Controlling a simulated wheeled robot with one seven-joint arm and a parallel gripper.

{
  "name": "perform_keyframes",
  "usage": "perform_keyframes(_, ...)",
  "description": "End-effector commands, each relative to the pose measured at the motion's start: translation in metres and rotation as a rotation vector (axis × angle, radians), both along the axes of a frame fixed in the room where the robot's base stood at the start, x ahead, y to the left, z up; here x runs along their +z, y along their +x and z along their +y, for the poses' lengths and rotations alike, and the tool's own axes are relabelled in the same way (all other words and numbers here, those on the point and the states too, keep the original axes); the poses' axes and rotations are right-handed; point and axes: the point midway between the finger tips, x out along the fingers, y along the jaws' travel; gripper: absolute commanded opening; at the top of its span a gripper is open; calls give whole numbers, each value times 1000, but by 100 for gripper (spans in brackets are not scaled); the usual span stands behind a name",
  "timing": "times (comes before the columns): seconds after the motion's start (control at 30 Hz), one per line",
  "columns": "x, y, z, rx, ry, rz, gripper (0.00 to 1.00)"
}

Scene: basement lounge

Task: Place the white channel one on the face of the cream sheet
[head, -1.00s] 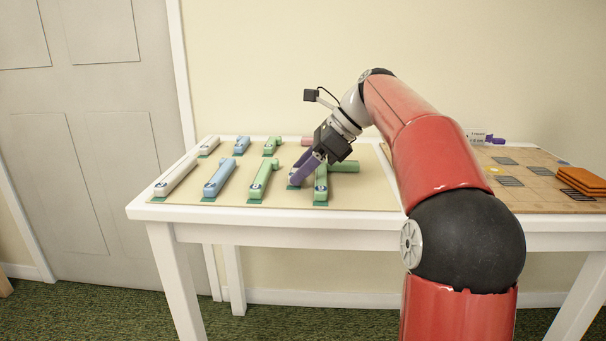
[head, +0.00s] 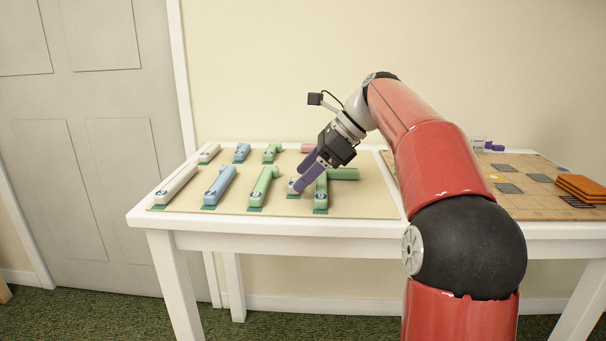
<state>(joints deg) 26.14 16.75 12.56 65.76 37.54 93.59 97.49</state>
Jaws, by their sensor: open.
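The cream sheet (head: 228,206) lies flat on the left part of the white table. A white piece (head: 293,187) with a dark round mark lies on it on a green pad, mostly hidden by my purple fingers. A long white channel (head: 176,186) lies at the sheet's front left, and another white one (head: 209,153) lies behind it at the back left. My gripper (head: 302,178) is open, pointing down and left, with its fingers around or just above the partly hidden white piece; contact cannot be told.
Blue channels (head: 219,185) and green ones (head: 262,184) lie in rows on the sheet. A green branched piece (head: 321,192) is close to the right of my fingers. A brown board (head: 470,190) with orange slabs (head: 580,186) covers the right side. The sheet's right front is bare.

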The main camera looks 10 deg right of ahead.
Motion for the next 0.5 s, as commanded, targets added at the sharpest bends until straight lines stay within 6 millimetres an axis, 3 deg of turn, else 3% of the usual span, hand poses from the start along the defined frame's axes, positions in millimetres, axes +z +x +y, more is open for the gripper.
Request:
perform_keyframes(0.3, 57, -13, -44, -3, -1, -2, 66)
perform_keyframes(0.5, 77, -20, -62, -2, 0, -1, 66)
